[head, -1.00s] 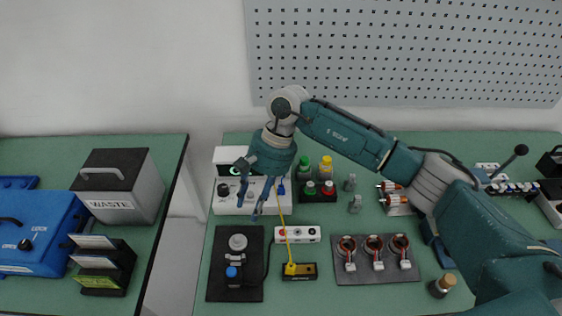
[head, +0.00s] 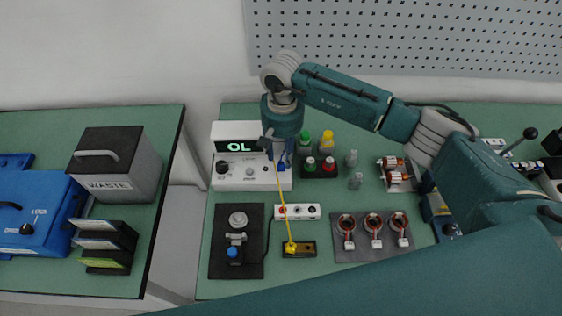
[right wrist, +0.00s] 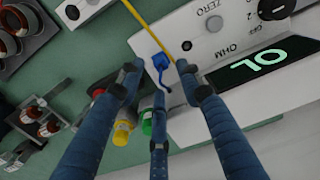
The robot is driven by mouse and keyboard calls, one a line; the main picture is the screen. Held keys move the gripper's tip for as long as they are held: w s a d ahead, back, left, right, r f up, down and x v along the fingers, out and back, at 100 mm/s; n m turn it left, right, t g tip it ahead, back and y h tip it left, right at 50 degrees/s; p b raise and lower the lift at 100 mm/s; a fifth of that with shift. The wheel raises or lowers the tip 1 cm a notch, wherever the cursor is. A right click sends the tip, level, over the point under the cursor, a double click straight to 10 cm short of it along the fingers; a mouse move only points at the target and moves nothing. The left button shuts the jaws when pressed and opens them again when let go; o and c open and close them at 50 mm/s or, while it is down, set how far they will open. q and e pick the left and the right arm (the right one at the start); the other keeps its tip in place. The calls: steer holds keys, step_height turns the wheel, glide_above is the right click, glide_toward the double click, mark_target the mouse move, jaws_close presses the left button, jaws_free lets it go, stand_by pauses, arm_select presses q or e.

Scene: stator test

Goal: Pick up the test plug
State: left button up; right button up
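A yellow plug (head: 290,247) sits in a small black block on the bench. A thin yellow cable (head: 281,205) runs from it up to the white ohm meter (head: 225,178). A small blue plug or lead (right wrist: 161,62) is at the meter's front face. Which plug is the test plug, I cannot tell. My right gripper (head: 275,155) points down at the meter's right end, far from the yellow plug. In the right wrist view its three blue fingers (right wrist: 158,80) are spread, with the blue piece and cable between or beyond them. My left gripper is not seen.
Green and yellow bottles (head: 327,139) stand close right of the gripper. A white socket strip (head: 297,212) and a dark fixture plate (head: 218,258) lie in front. A stator tray (head: 360,252) is to the right. My teal arm link crosses the bottom.

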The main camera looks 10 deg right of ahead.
mark_target(281, 162)
steer(key=f, duration=0.1)
steer(key=f+p, duration=0.1)
steer(key=f, duration=0.1)
steer(key=shift+s+a+f, duration=0.1)
steer(key=shift+s+a, duration=0.1)
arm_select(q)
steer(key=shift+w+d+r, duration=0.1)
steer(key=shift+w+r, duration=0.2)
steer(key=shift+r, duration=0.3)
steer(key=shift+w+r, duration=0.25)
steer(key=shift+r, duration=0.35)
arm_select(e)
steer(key=shift+w+f, duration=0.1)
steer(key=shift+f, duration=0.15)
jaws_close()
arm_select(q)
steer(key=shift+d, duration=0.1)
arm_select(e)
steer(key=shift+r, duration=0.1)
steer(key=shift+r, duration=0.2)
arm_select(q)
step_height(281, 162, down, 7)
steer(key=b, duration=0.6)
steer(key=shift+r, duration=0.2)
arm_select(e)
step_height(281, 162, up, 20)
steer(key=shift+f, duration=0.25)
